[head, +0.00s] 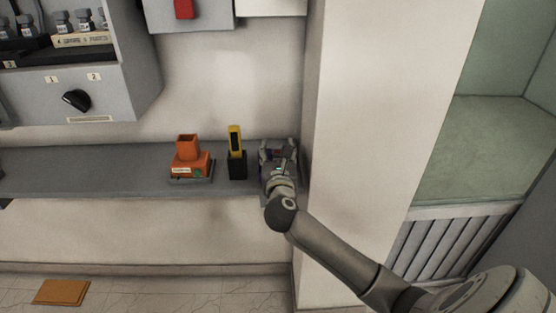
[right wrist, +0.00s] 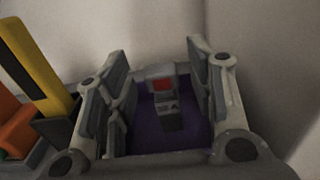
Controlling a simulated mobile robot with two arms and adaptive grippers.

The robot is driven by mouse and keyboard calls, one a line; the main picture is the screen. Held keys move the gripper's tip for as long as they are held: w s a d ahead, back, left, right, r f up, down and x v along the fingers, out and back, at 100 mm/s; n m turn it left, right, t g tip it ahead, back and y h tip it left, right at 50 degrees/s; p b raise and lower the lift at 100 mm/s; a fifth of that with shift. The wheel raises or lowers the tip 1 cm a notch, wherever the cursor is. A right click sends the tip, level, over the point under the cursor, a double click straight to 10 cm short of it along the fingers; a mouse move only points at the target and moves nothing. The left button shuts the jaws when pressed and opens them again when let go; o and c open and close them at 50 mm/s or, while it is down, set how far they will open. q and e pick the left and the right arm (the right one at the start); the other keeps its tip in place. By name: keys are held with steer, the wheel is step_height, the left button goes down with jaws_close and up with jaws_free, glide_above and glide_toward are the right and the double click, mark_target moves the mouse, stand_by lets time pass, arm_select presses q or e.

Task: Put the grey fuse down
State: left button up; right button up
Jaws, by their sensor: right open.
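The grey fuse (right wrist: 166,100) stands upright on a dark purple surface (right wrist: 145,134) in the right wrist view, with a red patch near its top. My right gripper (right wrist: 163,78) is open, with one finger on each side of the fuse and a visible gap to each. In the head view my right gripper (head: 278,150) is over the right end of the grey shelf (head: 90,170), and it mostly hides the fuse there. My left gripper is not in view.
A black holder with a yellow tool (head: 235,142) stands just left of my right gripper. Left of that is an orange device (head: 188,160). A white pillar (head: 365,110) rises close on the right. The left part of the shelf is clear.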

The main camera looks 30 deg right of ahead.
steer(key=v, duration=1.2)
steer(key=shift+b, duration=0.45)
steer(key=shift+f, duration=0.1)
